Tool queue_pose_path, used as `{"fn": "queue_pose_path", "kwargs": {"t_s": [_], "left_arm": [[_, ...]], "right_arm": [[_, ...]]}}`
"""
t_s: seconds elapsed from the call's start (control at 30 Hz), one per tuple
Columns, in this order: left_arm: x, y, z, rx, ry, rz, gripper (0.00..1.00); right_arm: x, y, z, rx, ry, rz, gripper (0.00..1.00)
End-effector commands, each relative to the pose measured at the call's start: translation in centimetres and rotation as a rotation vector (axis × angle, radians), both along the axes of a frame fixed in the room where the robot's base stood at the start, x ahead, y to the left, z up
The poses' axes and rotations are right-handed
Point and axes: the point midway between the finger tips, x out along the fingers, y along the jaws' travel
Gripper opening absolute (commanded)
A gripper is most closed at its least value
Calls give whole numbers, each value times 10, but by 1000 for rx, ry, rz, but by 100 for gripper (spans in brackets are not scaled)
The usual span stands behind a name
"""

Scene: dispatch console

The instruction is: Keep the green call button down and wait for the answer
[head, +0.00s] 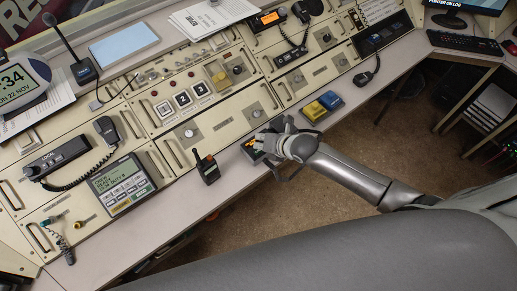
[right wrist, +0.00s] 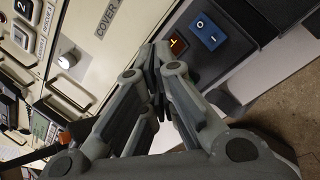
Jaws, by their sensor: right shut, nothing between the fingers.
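My right gripper (head: 268,141) reaches in from the right to the console's front ledge, over a small dark box with an orange-lit face (head: 250,147). Whether the fingertips touch anything is unclear. My left gripper is not in view.
A handheld radio (head: 207,169) stands to the left. The ledge (head: 165,213) front-left is bare.

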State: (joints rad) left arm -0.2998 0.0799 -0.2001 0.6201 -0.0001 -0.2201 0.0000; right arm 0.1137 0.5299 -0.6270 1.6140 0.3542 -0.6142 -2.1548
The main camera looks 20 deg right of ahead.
Motion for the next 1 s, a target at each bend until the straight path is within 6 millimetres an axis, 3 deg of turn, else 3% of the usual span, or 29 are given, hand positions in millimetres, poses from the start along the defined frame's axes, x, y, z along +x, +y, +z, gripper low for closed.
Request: {"fn": "queue_pose_path", "kwargs": {"t_s": [0.17, 0.63, 1.0], "left_arm": [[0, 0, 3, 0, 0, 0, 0], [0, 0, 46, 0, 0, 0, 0], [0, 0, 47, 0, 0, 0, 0]], "right_arm": [[0, 0, 4, 1, -1, 0, 0], [0, 0, 50, -1, -1, 2, 0], [0, 0, 50, 1, 0, 0, 0]]}}
